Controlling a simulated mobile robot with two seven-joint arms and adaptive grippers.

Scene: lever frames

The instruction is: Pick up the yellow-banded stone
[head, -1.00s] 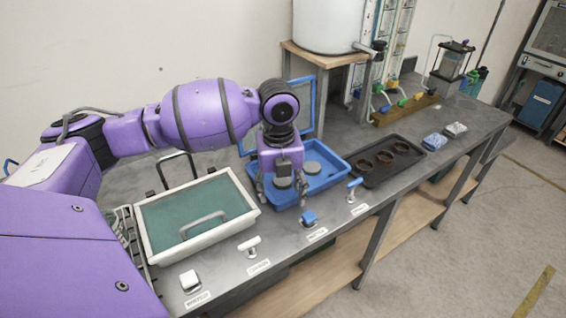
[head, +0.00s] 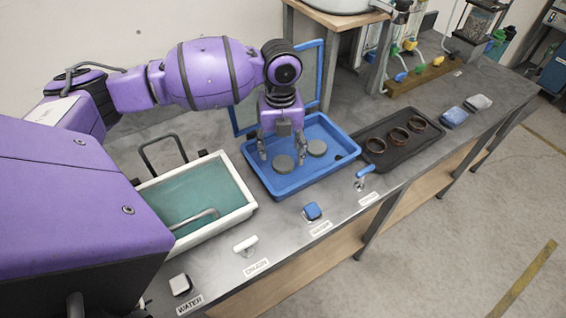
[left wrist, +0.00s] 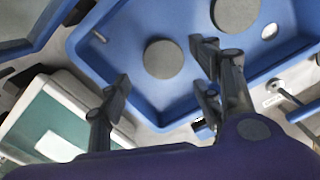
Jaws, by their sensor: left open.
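Two round grey stones lie flat in the blue tray (head: 283,192): a nearer-left one (head: 284,164) and a right one (head: 316,148). No yellow band can be made out on either. My left gripper (head: 281,155) points down over the tray, open and empty, its fingers either side of the left stone in the head view. In the left wrist view, one stone (left wrist: 163,58) shows between and beyond the fingers, apart from them. The other stone (left wrist: 237,14) is partly cut off by the top edge. My right gripper is not in view.
A white-rimmed basin (head: 240,212) of green water stands left of the blue tray. A black tray (head: 390,160) with three brown rings is at its right. Small labelled handles, such as the blue lever (head: 366,171), line the bench front. A blue frame (head: 318,85) rises behind.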

